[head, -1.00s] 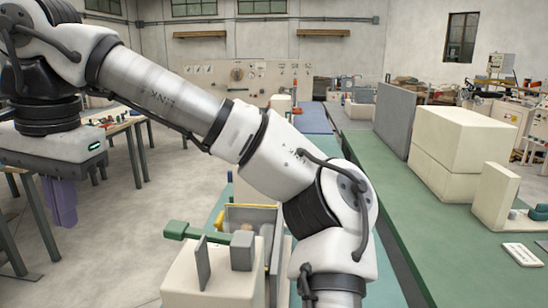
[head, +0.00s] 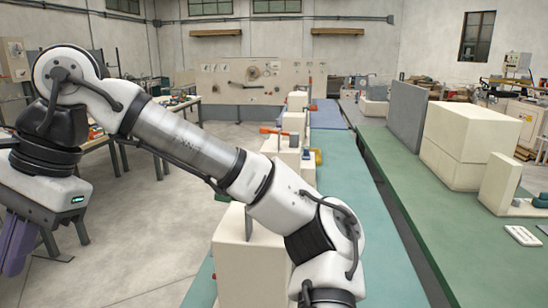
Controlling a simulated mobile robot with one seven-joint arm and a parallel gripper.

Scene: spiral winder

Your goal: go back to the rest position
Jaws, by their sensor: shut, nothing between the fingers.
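My gripper (head: 14,262) hangs at the left edge of the head view, below my folded wrist. Its purple fingers point down and slightly left, close together with nothing seen between them. They are over the open grey floor, apart from the benches. My arm reaches across the view from the lower right up to the elbow at upper left, then bends down to the gripper. The fingertips are near the picture's left edge, so their outline is only partly clear.
A cream block machine (head: 245,265) stands on a teal bench behind my arm. Smaller cream blocks with an orange handle (head: 274,131) stand farther back. A green bench (head: 400,165) at right carries a grey panel (head: 407,115) and a large cream box (head: 470,145). Floor (head: 150,255) is clear at left.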

